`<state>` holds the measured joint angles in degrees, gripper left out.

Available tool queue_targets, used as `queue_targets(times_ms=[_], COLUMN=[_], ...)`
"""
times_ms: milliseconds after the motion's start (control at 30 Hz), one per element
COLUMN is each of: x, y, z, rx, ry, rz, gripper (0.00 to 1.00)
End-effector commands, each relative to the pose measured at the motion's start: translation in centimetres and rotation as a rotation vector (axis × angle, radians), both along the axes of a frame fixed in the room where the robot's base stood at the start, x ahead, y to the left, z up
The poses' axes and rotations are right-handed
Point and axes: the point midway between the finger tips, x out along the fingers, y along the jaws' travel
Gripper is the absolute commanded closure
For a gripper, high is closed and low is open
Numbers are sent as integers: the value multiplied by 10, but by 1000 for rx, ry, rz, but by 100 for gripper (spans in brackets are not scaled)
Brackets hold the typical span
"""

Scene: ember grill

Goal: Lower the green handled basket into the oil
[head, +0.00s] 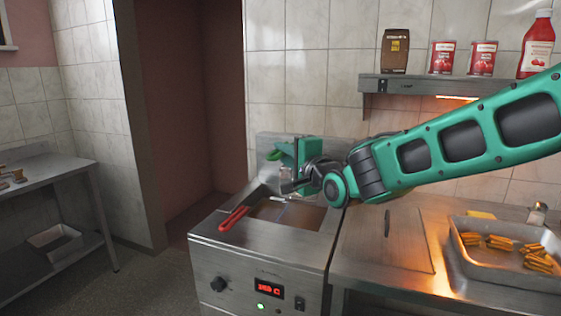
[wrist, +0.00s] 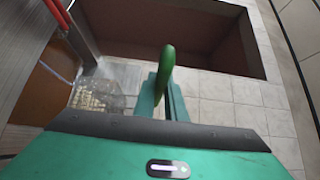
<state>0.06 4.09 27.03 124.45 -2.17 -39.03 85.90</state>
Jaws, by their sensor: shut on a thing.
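My gripper (head: 288,153) is above the back of the fryer (head: 262,262) in the head view, shut on the green handle (wrist: 166,72) of a basket. In the wrist view the handle stands up between the fingers. The basket's wire mesh (wrist: 104,88) shows left of the fingers, with pale pieces in it. Brown oil (wrist: 45,82) lies to the left of the mesh; it also shows in the fryer well in the head view (head: 295,215). I cannot tell how high the mesh is over the oil. My arm and gripper hide most of this basket in the head view.
A red handle (head: 233,219) lies over the fryer's front left rim. A flat metal cover (head: 388,240) and a tray (head: 500,277) of fries are to the right. A shelf (head: 420,87) with cans and bottles is on the wall behind.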

Motion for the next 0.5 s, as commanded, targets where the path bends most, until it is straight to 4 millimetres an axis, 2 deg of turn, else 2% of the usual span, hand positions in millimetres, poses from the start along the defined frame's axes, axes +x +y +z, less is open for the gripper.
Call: queue_targets(times_ms=[167,500], x=[3,3], y=[0,-1], z=[-3,-37], rx=[1,2], ry=[4,5], rz=[1,1], gripper=[100,100])
